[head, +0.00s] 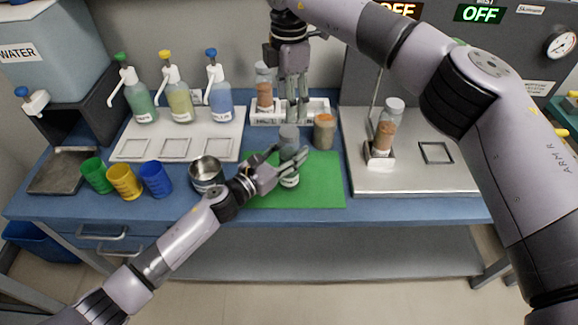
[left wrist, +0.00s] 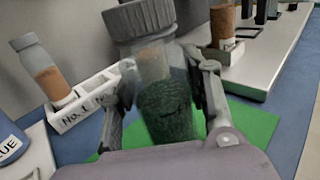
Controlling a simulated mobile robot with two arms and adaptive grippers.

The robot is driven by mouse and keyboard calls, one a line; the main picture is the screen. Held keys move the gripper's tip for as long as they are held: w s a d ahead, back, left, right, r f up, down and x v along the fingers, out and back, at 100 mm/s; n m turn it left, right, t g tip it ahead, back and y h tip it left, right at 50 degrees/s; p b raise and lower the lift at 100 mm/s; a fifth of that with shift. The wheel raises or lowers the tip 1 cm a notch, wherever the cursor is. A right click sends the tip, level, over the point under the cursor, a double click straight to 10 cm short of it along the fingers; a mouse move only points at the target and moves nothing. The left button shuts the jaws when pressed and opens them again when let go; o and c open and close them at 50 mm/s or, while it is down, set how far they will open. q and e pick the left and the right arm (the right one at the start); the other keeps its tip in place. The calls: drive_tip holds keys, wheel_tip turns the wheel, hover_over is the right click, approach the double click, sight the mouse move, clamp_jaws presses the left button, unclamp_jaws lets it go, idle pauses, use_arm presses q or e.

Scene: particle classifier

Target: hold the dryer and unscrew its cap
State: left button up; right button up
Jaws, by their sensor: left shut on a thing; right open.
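The dryer is a clear jar with a grey ribbed cap (head: 289,133). It stands on the green mat (head: 325,190). In the left wrist view the cap (left wrist: 140,18) is on top of the jar, and dark green granules (left wrist: 168,110) fill its lower body. My left gripper (head: 287,164) is shut around the jar's body, below the cap, and hides part of it. My right gripper (head: 297,118) points down just above and behind the cap. It is open and empty, and I cannot tell whether it touches the cap.
A white rack (head: 262,118) with a bottle (head: 264,88) stands behind. A brown-topped jar (head: 324,130) is close right of my right gripper. A metal bowl (head: 207,172) and coloured cups (head: 124,182) stand left. A bottle (head: 386,128) stands on the right plate (head: 410,182).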

sight(289, 131)
use_arm(q)
clamp_jaws()
use_arm(e)
drive_tip(key=m, duration=0.4)
drive_tip(key=shift+f, duration=0.25)
wheel_tip(289, 131, down, 8)
drive_tip(key=shift+r, duration=0.2)
